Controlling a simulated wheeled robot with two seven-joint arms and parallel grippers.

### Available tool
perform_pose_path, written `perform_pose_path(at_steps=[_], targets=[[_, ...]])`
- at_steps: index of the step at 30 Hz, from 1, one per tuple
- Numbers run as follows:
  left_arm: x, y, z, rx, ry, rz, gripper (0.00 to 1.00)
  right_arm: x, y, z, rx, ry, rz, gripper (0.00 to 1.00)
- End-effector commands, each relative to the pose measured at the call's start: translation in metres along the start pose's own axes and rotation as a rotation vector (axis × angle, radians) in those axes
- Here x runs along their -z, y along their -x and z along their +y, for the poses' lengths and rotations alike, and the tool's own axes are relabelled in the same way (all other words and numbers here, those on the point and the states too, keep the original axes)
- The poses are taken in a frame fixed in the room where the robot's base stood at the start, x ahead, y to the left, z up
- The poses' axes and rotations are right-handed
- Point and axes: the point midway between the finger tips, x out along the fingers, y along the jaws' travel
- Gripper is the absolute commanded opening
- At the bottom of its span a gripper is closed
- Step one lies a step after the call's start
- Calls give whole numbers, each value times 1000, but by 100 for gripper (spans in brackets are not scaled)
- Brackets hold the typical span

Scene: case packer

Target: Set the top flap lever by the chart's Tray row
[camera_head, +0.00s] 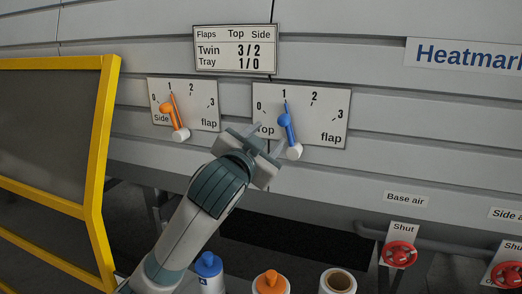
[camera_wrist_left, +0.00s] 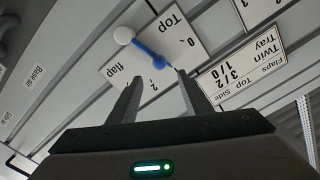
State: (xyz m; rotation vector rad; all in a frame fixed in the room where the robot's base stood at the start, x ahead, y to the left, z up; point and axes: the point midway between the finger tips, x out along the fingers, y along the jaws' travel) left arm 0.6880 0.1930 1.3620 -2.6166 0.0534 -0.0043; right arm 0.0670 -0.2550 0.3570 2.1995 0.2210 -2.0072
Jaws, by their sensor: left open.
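The chart (camera_head: 236,49) reads Tray 1/0 under Top and Side; it also shows in the wrist view (camera_wrist_left: 240,72). The blue top flap lever (camera_head: 285,119) sits on the Top flap plate (camera_head: 325,115), its pointed end at 1 and its white knob low. In the wrist view the blue lever (camera_wrist_left: 145,47) lies beyond my fingertips, its white knob at upper left. My left gripper (camera_head: 268,141) is open and empty, just left of the white knob in the head view. Contact with the lever is not visible. My right gripper is not in view.
The orange side flap lever (camera_head: 173,112) points near 1 on the Side flap plate (camera_head: 205,103), left of my gripper. A yellow-framed guard (camera_head: 101,170) stands at left. Red valve wheels (camera_head: 399,254) and bottles, one blue-capped (camera_head: 208,264), are lower down.

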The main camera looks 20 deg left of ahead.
Motion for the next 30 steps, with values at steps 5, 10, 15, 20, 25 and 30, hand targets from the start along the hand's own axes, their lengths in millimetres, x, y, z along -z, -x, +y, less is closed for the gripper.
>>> perform_pose_path(at_steps=[5,10,15,20,25,30], targets=[[0,23,0,1,0,2,45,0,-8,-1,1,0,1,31],[0,32,-1,2,0,1,45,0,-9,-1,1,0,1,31],[0,33,-1,2,0,0,45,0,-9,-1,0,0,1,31],[0,33,-1,2,0,0,45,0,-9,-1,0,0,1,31],[-1,33,-1,1,1,-2,45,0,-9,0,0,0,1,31],[-16,33,8,-14,9,-25,45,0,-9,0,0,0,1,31]])
